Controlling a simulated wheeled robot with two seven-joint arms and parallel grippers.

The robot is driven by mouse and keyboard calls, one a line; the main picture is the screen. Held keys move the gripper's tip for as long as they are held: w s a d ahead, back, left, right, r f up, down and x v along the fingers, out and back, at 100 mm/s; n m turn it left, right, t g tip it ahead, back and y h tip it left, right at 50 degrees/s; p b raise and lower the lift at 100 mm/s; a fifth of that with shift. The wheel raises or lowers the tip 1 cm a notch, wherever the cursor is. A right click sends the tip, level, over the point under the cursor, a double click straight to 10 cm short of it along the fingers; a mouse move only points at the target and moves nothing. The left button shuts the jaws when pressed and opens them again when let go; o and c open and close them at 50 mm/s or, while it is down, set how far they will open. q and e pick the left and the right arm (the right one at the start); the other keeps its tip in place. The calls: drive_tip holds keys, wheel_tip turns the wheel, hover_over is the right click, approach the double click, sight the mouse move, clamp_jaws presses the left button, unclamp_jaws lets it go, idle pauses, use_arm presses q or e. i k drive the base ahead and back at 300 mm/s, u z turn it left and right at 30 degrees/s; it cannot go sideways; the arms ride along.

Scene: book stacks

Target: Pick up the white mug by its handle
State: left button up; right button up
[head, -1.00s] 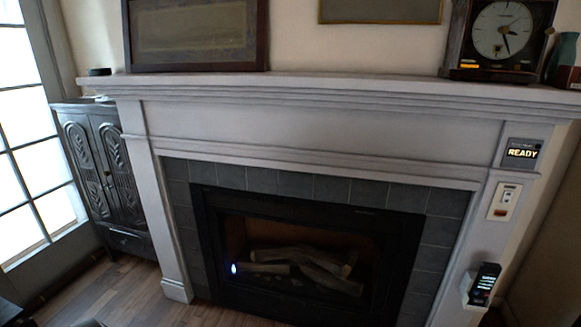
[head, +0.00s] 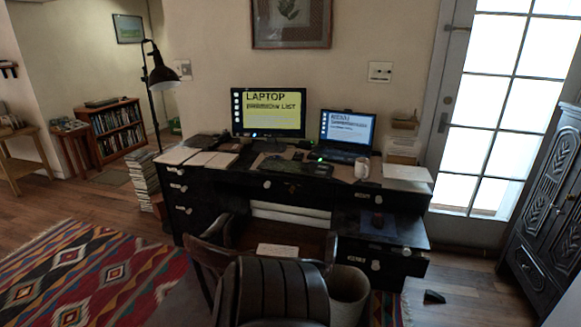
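A white mug (head: 362,167) stands upright on the right part of a dark desk (head: 345,193), in front of the open laptop (head: 347,133). It is small in the head view, and I cannot make out clearly which way its handle points. Neither of my grippers shows in the head view.
A dark chair (head: 270,290) and a light waste basket (head: 348,295) stand in front of the desk. A patterned rug (head: 80,275) covers the left floor. A floor lamp (head: 160,75) and a book stack (head: 143,178) are left of the desk. A dark cabinet (head: 545,190) stands at right.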

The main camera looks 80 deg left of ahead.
sight(362, 165)
drive_tip(key=u, duration=1.05)
drive_tip(key=i, duration=1.8)
drive_tip(key=u, duration=1.6)
drive_tip(key=i, duration=0.35)
drive_tip(key=u, duration=1.25)
